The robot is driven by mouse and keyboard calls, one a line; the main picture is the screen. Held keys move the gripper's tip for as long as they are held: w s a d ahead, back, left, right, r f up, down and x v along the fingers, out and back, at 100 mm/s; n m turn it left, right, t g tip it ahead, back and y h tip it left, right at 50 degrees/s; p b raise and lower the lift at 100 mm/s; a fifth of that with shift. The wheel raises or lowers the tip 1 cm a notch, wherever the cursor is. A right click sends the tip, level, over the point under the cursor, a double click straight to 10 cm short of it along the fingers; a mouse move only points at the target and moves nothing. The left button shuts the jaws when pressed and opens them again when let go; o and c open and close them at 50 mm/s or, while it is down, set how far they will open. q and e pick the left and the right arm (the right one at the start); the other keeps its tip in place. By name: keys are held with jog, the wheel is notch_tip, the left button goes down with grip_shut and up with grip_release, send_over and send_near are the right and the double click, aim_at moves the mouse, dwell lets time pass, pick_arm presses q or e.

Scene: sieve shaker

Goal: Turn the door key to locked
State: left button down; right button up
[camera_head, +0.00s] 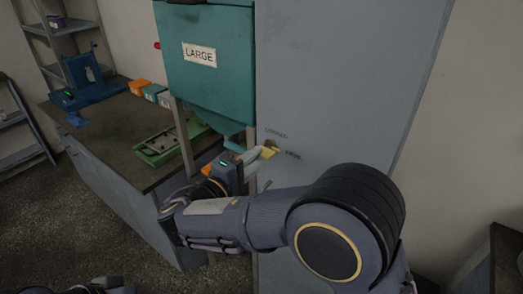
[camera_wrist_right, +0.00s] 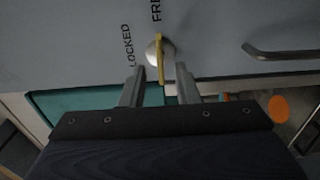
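The yellow door key (camera_wrist_right: 161,64) sits in a round silver lock (camera_wrist_right: 152,54) on the grey door (camera_head: 330,85). In the right wrist view, the key stands upright, its upper end toward the FREE label; the LOCKED label is to the left. The key also shows small in the head view (camera_head: 269,152), between the two labels. My right gripper (camera_wrist_right: 159,72) is open at the lock, one finger on each side of the key, with gaps visible. My left arm shows only as a dark piece at the head view's bottom left; its fingers cannot be made out.
A teal bin marked LARGE (camera_head: 205,82) hangs left of the door. A workbench (camera_head: 108,145) with a green tray (camera_head: 165,146) and small boxes (camera_head: 139,87) stands further left. A dark door handle (camera_wrist_right: 290,53) is right of the lock in the wrist view.

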aim_at(260, 156)
jog(key=shift+p+x, duration=0.4)
jog(key=shift+x, duration=1.75)
grip_shut()
